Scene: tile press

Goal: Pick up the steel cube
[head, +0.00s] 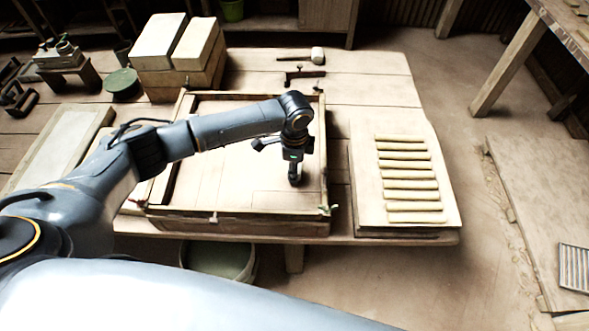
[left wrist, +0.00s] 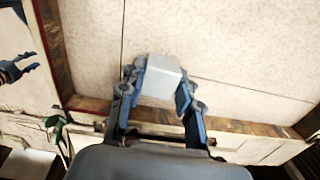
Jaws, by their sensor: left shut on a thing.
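My left gripper (head: 295,178) points down over the wide shallow wooden frame on the table. In the left wrist view its fingers (left wrist: 160,92) are shut on the pale grey steel cube (left wrist: 163,72), one on each side. The cube sits between the fingertips, above the frame's pale floor. I cannot tell whether it touches the floor. In the head view the gripper hides the cube. What looks like my right gripper (left wrist: 32,62) shows at the left edge of the left wrist view, fingers apart and empty. It is not in the head view.
The wooden frame (head: 262,222) has low walls around the gripper. A board with several pale rods (head: 410,185) lies to its right. A mallet (head: 316,56) lies behind it, and pale blocks (head: 158,42) stand at the back left. A bucket (head: 240,262) stands below the table.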

